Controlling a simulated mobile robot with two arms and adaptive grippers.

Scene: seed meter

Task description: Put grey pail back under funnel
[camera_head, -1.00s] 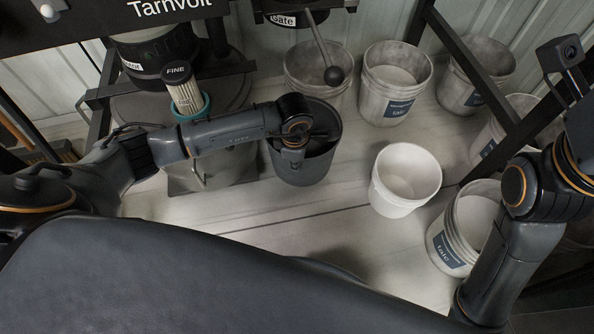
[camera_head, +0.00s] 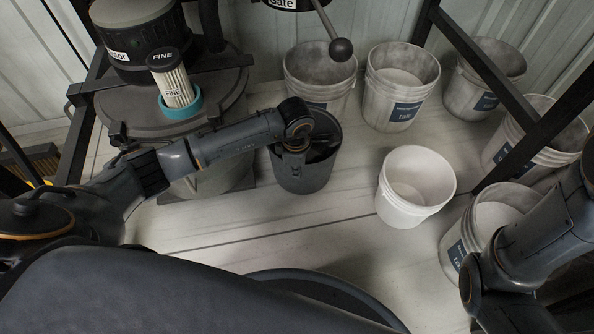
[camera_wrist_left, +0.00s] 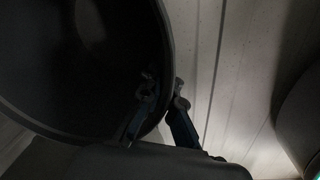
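The grey pail (camera_head: 300,178) stands on the pale floor in the middle of the head view, upright. My left gripper (camera_head: 291,146) comes over it from the left, at its near rim. In the left wrist view the pail's dark inside (camera_wrist_left: 80,60) fills the left, and my left gripper (camera_wrist_left: 165,88) has one finger inside the wall and one outside, close together on the rim. It looks shut on the rim. A funnel is not clearly visible; a part labelled Gate (camera_head: 284,4) with a ball-ended lever (camera_head: 340,48) hangs at the top. My right gripper is out of view.
A white pail (camera_head: 410,212) stands right of the grey one. Several talc buckets (camera_head: 398,100) stand behind and at the right. A machine with a FINE filter (camera_head: 172,82) in a teal ring is at the left.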

